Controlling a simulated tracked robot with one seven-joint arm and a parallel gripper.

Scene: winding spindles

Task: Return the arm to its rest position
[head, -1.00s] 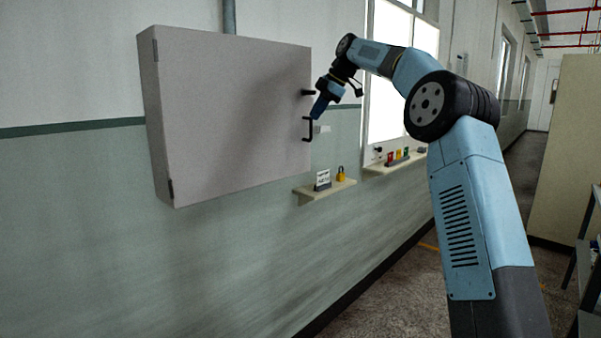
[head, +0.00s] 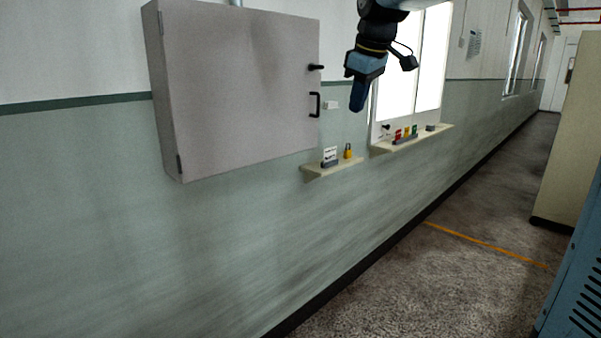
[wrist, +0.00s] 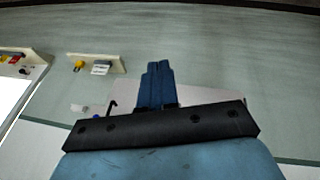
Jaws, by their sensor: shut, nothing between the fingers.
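My gripper (head: 359,97) hangs at the top of the head view, right of the grey wall cabinet (head: 240,85) and in front of the bright window. Its blue fingers are closed together, pointing down, with nothing between them. In the wrist view my gripper (wrist: 155,68) shows as a shut blue pair of fingers. The cabinet door is closed, with a black handle (head: 315,105) and a black latch (head: 316,67) at its right edge. The fingers are apart from the handle. Much of the cabinet is hidden behind my gripper in the wrist view.
A small wall shelf (head: 331,171) holds a white card (head: 330,155) and a yellow padlock (head: 348,151). A second ledge (head: 412,141) under the window holds several small coloured items. The corridor floor (head: 420,275) is clear. A beige cabinet (head: 572,150) stands at the right.

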